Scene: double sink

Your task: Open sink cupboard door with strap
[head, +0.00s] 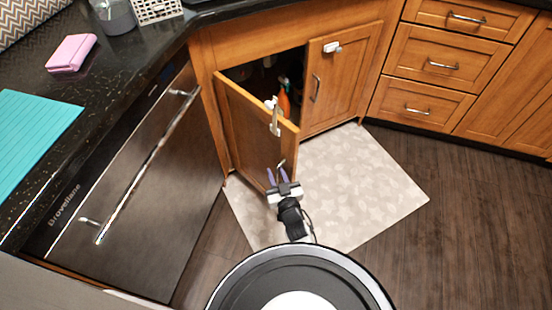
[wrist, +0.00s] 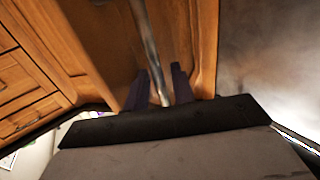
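The left sink cupboard door (head: 246,125) is wooden and stands partly open, swung outward from the cabinet. A white strap (head: 275,120) hangs at its top free edge. My gripper (head: 277,176) is in front of the door's lower free side, below the strap, with its two purple fingers apart. In the wrist view, the door's metal handle (wrist: 147,45) runs down between the spread fingers, with a gap visible beside it. I cannot tell whether a finger touches it. The right cupboard door (head: 340,75) is closed and has a white latch piece (head: 332,47) near its top.
An orange bottle (head: 284,100) shows inside the dark cupboard. A dishwasher (head: 125,190) with a long bar handle stands at the left. A pale mat (head: 360,175) lies before the cupboard. Drawers (head: 430,60) stand at the right. Dark wood floor is clear at the lower right.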

